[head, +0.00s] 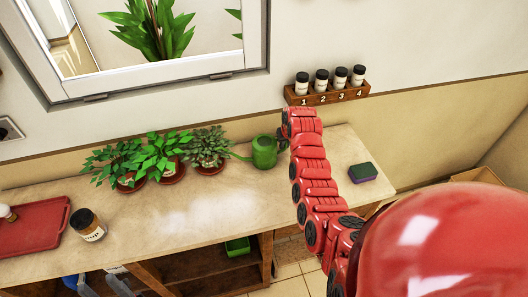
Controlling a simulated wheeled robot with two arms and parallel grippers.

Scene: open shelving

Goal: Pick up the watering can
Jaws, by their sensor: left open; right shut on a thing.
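The green watering can (264,153) stands upright on the wooden counter near the wall, its spout (241,157) pointing left. My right arm reaches in from the lower right. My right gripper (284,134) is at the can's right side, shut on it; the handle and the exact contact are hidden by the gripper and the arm. I cannot tell any gap between the can's base and the counter. My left gripper is not in view.
Potted plants (208,148) stand left of the can. A dark sponge (363,173) lies to the right on the counter (230,210). A wall rack (328,96) with several numbered jars is just above. The middle front is clear.

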